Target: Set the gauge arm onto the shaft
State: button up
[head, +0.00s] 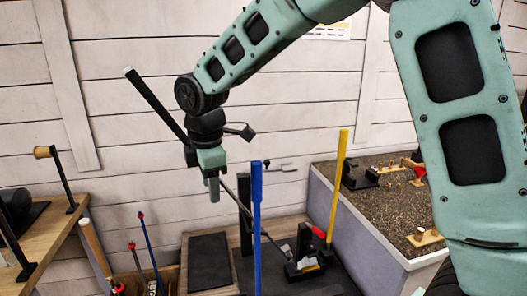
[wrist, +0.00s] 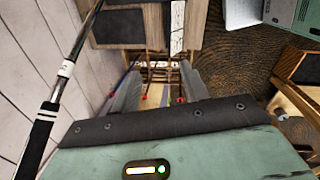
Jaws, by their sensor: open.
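The club shaft (head: 230,193) slants from upper left, behind my gripper, down toward a black clamp fixture (head: 305,265) with a red handle. Its black grip (head: 155,103) points up left. In the wrist view the shaft (wrist: 80,35) and black grip (wrist: 38,140) pass left of my gripper, apart from the fingers. A small grey part (head: 281,167) near a black post (head: 245,215) may be the gauge arm; I cannot tell for sure. My gripper (head: 212,190) is open and points down; in the wrist view its fingers (wrist: 158,88) are apart with nothing between them.
A blue stick (head: 257,210) and a yellow stick (head: 337,185) stand upright near the fixture. A gravel-topped bench (head: 385,210) is at right. A wooden bench (head: 50,235) and several clubs in a holder are at lower left. The plank wall is behind.

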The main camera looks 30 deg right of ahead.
jog(key=w+d+r+n+h+p, duration=0.25)
jog(key=w+d+r, duration=0.25)
jog(key=w+d, duration=0.5)
jog(key=n+h+p, duration=0.1)
jog(key=n+p, duration=0.3)
send_near(267, 161)
jog(key=shift+t, duration=0.3)
jog(key=p+x, duration=0.1)
jog(key=x, duration=0.1)
jog(key=p+x, duration=0.2)
jog(key=x, duration=0.1)
jog(key=p+x, duration=0.1)
jog(key=x, duration=0.2)
jog(key=shift+s+f, duration=0.2)
jog(key=shift+s, duration=0.05)
jog(key=shift+a, duration=0.1)
grip_shut()
